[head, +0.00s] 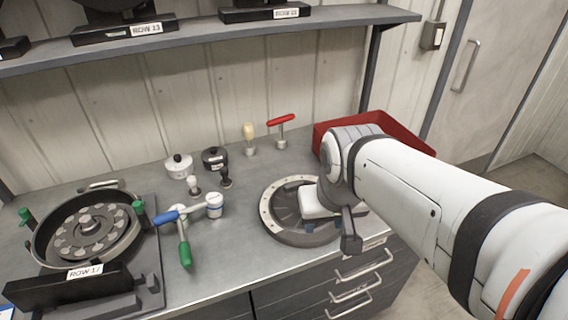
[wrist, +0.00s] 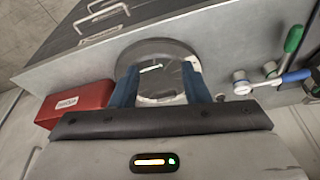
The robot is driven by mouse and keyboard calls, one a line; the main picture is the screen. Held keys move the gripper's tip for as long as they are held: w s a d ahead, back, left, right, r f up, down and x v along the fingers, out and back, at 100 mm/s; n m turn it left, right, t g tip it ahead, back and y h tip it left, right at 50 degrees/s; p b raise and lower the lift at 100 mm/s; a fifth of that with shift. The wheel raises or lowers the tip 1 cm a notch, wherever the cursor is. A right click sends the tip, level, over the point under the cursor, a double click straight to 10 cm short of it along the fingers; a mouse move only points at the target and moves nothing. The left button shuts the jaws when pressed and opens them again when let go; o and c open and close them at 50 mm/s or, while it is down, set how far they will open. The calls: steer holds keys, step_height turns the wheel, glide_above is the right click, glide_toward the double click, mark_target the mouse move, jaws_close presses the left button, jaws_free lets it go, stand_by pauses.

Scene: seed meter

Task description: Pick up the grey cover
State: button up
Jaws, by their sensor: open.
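The round grey cover (head: 290,232) lies on the bench below my gripper, at the centre right of the head view. It is dark grey with a paler ring along its left edge. My arm hides its right part. In the wrist view the cover (wrist: 152,50) shows beyond and between my blue fingers, with a short light bar near its middle. My gripper (wrist: 160,72) is open, its fingers apart with nothing seen held between them. In the head view my gripper (head: 308,226) is over the cover, mostly hidden; I cannot tell whether it touches.
A red bin (head: 400,135) stands behind my arm, at the bench's right end. A seed meter (head: 85,230) labelled ROW 17 stands at left. Tools with blue (head: 165,216) and green (head: 184,250) handles lie between. Small knobs and pots stand behind. A shelf (head: 200,35) overhangs the back.

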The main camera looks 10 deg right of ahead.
steer(key=w+f+m+g+b, duration=0.15)
steer(key=w+m, duration=0.55)
steer(key=w, duration=0.7)
steer(key=m+g+b, duration=0.2)
steer(key=m, duration=0.5)
glide_above(294, 184)
steer(key=shift+t, duration=0.25)
step_height(294, 184, down, 6)
steer(key=shift+w+d+f, duration=0.1)
steer(key=shift+f, duration=0.15)
steer(key=shift+w+f+m, duration=0.15)
steer(key=shift+f+m, duration=0.15)
steer(key=shift+f, duration=0.05)
step_height(294, 184, down, 7)
steer(key=shift+f+p, duration=0.15)
steer(key=shift+p, duration=0.55)
steer(key=shift+s, duration=0.2)
steer(key=shift+c, duration=0.4)
jaws_close()
